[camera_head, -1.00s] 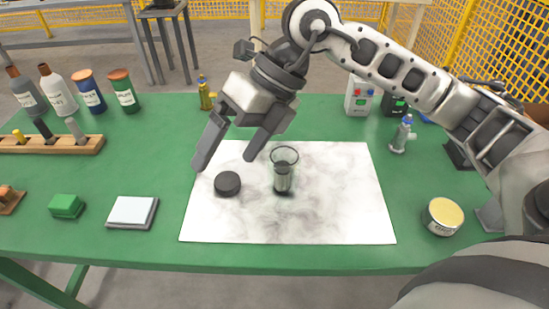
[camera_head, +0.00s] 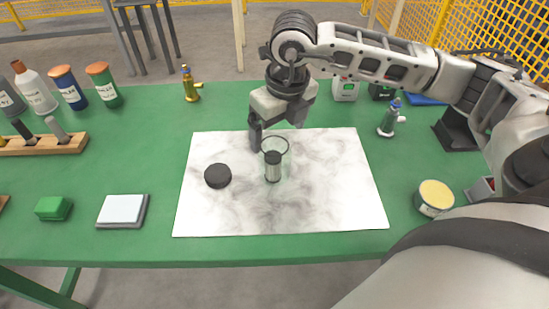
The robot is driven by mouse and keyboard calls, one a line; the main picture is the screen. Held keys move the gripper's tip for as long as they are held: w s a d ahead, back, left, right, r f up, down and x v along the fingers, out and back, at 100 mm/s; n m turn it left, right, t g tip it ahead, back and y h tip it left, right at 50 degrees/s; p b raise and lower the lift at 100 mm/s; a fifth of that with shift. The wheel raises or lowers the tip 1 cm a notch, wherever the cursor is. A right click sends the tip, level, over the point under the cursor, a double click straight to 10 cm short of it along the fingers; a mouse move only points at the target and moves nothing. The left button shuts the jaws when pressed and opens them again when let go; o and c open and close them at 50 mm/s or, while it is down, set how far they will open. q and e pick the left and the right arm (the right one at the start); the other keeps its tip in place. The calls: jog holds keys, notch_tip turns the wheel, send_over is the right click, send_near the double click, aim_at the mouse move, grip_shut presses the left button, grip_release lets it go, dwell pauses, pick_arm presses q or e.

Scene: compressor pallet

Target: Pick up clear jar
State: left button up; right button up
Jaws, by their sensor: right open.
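The clear jar (camera_head: 273,168) stands upright on the white marbled sheet (camera_head: 330,205) in the head view; it is see-through with a dark band inside. A round black lid (camera_head: 217,176) lies on the sheet to its left. My right gripper (camera_head: 273,140) is just behind and above the jar, pointing down. Its left finger shows left of the jar's rim; the other finger is mostly hidden. The gripper is open, and I cannot tell whether it touches the jar. My left gripper is out of view.
On the green table, a green block (camera_head: 53,208) and a white-topped pad (camera_head: 122,210) lie at left. A wooden rack (camera_head: 45,147) and several bottles stand farther back. A yellow-topped tin (camera_head: 434,197) is at right. The sheet's right half is clear.

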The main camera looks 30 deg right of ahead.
aim_at(274, 145)
jog(key=shift+w+a+f+p, duration=0.1)
jog(key=shift+w+f+p, duration=0.1)
jog(key=shift+f, duration=0.65)
jog(key=shift+w+a+f+p, duration=0.1)
jog(key=shift+w+f+p, duration=0.05)
jog(key=shift+f, duration=0.75)
jog(key=shift+w+a+f+p, duration=0.1)
jog(key=shift+w+f+p, duration=0.1)
jog(key=shift+f, duration=0.65)
jog(key=c, duration=1.1)
